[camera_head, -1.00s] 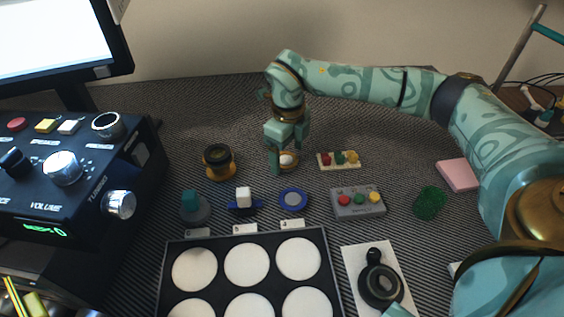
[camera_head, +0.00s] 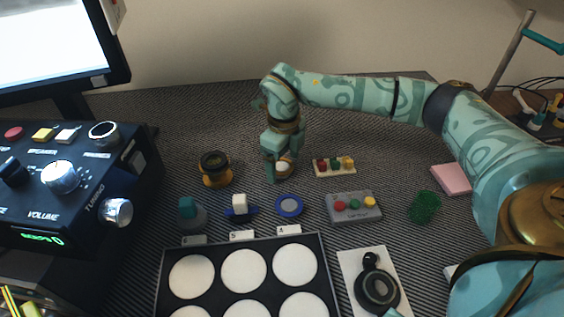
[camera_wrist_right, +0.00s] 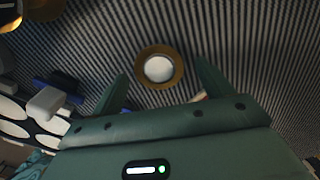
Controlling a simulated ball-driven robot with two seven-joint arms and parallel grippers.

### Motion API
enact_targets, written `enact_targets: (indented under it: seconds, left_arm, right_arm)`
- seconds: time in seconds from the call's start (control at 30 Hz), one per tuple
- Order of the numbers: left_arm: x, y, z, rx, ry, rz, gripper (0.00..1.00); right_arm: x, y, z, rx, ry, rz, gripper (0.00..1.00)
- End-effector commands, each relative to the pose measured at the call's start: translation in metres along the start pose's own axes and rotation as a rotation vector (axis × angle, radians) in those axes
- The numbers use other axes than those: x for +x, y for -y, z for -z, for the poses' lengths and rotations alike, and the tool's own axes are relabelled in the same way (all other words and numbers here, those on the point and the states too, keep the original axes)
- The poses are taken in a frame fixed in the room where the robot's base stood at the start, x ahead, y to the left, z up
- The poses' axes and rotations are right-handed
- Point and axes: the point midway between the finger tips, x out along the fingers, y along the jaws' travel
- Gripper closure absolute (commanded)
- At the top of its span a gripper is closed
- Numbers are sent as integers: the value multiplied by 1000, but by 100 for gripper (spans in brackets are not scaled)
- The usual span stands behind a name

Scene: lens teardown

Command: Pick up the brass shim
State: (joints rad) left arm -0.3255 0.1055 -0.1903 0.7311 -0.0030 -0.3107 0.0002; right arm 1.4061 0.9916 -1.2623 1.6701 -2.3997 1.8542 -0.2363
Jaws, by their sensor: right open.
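The brass shim appears to be the brass-coloured ring around a white centre (camera_head: 285,168). It lies on the striped mat near the middle of the head view, partly hidden by my right gripper (camera_head: 281,165). In the right wrist view the brass ring (camera_wrist_right: 178,72) shows whole, between and just beyond the fingertips of my right gripper (camera_wrist_right: 162,72). The fingers are apart, with dark mat visible between each finger and the ring, and nothing is held. I cannot tell the exact height of the fingertips above the mat. My left gripper is not in view.
A black and amber lens part (camera_head: 216,169) stands to the left. A small tray of coloured pieces (camera_head: 334,167) is close on the right. A blue ring (camera_head: 289,206), a blue piece with a white block (camera_head: 240,206) and a grey button box (camera_head: 353,207) lie in front.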

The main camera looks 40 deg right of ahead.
Motion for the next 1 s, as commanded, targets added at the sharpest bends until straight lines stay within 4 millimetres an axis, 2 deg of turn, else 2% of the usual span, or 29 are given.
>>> enact_targets:
  seconds: [0.1, 0.27, 0.6, 0.77, 0.87, 0.97, 1.0]
  left_arm:
    - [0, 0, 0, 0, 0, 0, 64]
    - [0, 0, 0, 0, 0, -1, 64]
    - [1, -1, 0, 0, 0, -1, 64]
    - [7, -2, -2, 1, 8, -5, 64]
    - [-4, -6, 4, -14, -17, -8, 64]
    - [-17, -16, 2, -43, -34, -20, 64]
    - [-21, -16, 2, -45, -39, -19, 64]
  right_arm:
    - [0, 0, 0, 0, 0, 0, 24]
    - [0, 0, 0, 0, 0, 0, 68]
    - [0, 0, 0, 0, 0, 0, 69]
    - [-2, 0, -1, 0, 0, 0, 69]
    - [-24, 0, 0, 1, 6, 2, 69]
    - [-52, 0, 0, 0, 11, 3, 69]
    - [-58, -8, 4, -4, 10, 2, 69]
